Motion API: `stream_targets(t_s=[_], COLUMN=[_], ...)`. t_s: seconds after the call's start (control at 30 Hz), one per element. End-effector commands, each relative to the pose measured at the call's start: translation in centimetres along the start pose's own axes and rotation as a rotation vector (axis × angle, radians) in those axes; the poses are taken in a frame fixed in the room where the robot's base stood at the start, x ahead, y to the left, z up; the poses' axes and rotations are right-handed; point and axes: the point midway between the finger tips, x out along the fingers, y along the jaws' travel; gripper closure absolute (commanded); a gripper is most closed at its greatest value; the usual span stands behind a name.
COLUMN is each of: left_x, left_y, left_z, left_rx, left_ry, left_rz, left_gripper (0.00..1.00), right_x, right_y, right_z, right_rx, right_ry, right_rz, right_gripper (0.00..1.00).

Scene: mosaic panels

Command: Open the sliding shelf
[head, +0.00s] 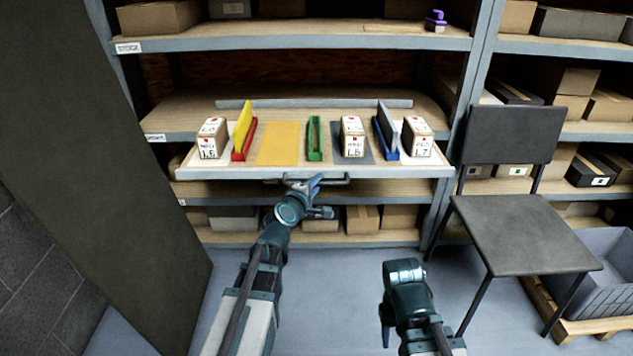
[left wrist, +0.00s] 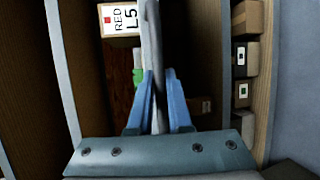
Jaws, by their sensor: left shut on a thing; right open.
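The sliding shelf (head: 280,173) is a pale board at mid-height in the rack, its front edge jutting forward past the rack's fixed shelves. It carries several white-labelled boxes, a yellow mat and red, green and blue holders. A metal bar handle (head: 340,181) runs along its front; it also shows in the left wrist view (left wrist: 152,45). My left gripper (head: 306,186) is shut on the handle, its blue fingers (left wrist: 158,95) on either side of the bar. My right gripper (head: 385,325) hangs low in front of the rack, open and away from the shelf.
A dark chair (head: 525,235) stands right of the sliding shelf. A grey bin (head: 600,275) on a pallet is beyond it. A tall dark panel (head: 90,150) stands at the left. Boxes fill other shelves. The floor before the rack is clear.

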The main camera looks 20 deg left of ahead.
Motion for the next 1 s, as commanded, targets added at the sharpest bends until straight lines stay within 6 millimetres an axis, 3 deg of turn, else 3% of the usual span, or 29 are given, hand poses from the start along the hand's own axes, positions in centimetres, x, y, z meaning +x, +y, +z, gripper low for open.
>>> stream_targets(t_s=[0.33, 0.37, 0.5, 1.0], left_x=[-0.01, 0.00, -0.01, -0.75], left_y=[0.00, 0.00, 0.00, 0.07], left_z=[0.02, 0.02, 0.02, 0.23], left_rx=[-0.001, -0.001, -0.001, -0.001], left_ry=[0.000, 0.000, 0.000, 0.000], left_rz=[0.000, 0.000, 0.000, 0.001], left_gripper=[1.00, 0.79, 0.54, 0.53], right_x=[0.00, 0.00, 0.00, -0.22], right_y=[0.00, 0.00, 0.00, 0.03], right_z=[-0.01, 0.00, 0.00, 0.01], right_rx=[0.000, 0.000, 0.000, 0.000], right_ry=[0.000, 0.000, 0.000, 0.000], right_rz=[0.000, 0.000, 0.000, 0.000], right_gripper=[0.50, 0.50, 0.50, 0.50])
